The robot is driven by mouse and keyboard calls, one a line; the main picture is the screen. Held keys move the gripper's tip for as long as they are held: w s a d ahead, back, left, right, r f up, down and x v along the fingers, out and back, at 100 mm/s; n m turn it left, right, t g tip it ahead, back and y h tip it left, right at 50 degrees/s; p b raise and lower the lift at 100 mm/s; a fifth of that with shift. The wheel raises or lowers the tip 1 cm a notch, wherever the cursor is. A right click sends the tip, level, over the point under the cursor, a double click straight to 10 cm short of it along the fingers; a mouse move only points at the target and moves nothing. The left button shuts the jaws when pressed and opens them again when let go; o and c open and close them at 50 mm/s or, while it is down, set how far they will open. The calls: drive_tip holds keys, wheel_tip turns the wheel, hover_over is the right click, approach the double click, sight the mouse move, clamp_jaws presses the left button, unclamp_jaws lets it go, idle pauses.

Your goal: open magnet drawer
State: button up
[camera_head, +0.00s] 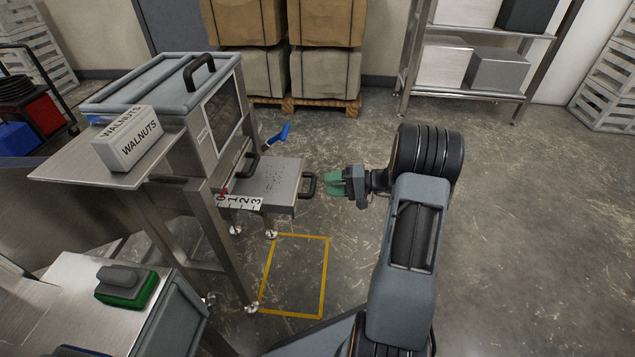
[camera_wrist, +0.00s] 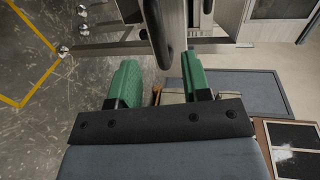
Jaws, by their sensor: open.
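The magnet drawer (camera_head: 268,190) is a flat metal slide with dark specks on top, standing out from the steel housing beside a 0-to-3 scale (camera_head: 240,202). Its dark handle (camera_head: 307,185) is at the right end. My gripper (camera_head: 337,185) has green fingers and is open and empty, just right of the handle, with a small gap seen in the head view. In the wrist view a dark handle (camera_wrist: 157,28) lies ahead, between the lines of the two fingers of my gripper (camera_wrist: 160,78). The handle's far parts are cut off there.
A blue lever (camera_head: 279,135) sticks out behind the drawer. A walnuts box (camera_head: 128,145) stands on the side shelf. A yellow floor outline (camera_head: 323,275) lies in front below. The floor to the right is clear. Stacked boxes (camera_head: 325,70) and a shelf rack (camera_head: 480,85) stand behind.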

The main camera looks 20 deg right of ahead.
drive_tip(key=p+v, duration=0.1)
drive_tip(key=v, duration=0.6)
drive_tip(key=shift+s, duration=0.1)
drive_tip(key=s+a+r+n+g+h+p, duration=0.2)
drive_tip(key=s+a+r+g+h+p, duration=0.15)
drive_tip(key=a+r+p, duration=0.65)
drive_tip(key=s+a+r+n+g+h+p, duration=0.1)
drive_tip(key=s+a+r+g+h+p, duration=0.2)
drive_tip(key=r+p, duration=0.75)
drive_tip(key=s+a+r+n+h+p, duration=0.1)
drive_tip(key=s+r+h+p, duration=0.1)
drive_tip(key=r, duration=0.6)
drive_tip(key=s+a+r+n+t+h+p, duration=0.1)
drive_tip(key=s+a+r+h+p, duration=0.1)
drive_tip(key=r+p, duration=0.5)
drive_tip(key=s+a+r+n+t+h+p, duration=0.1)
drive_tip(key=s+a+r+h+p, duration=0.1)
drive_tip(key=s+r+p, duration=0.3)
wheel_tip(320, 180, up, 4)
drive_tip(key=shift+s+a+h, duration=0.25)
drive_tip(key=shift+s+h, duration=0.1)
drive_tip(key=shift+h, duration=0.3)
drive_tip(key=shift+a+t, duration=0.15)
drive_tip(key=shift+t, duration=0.1)
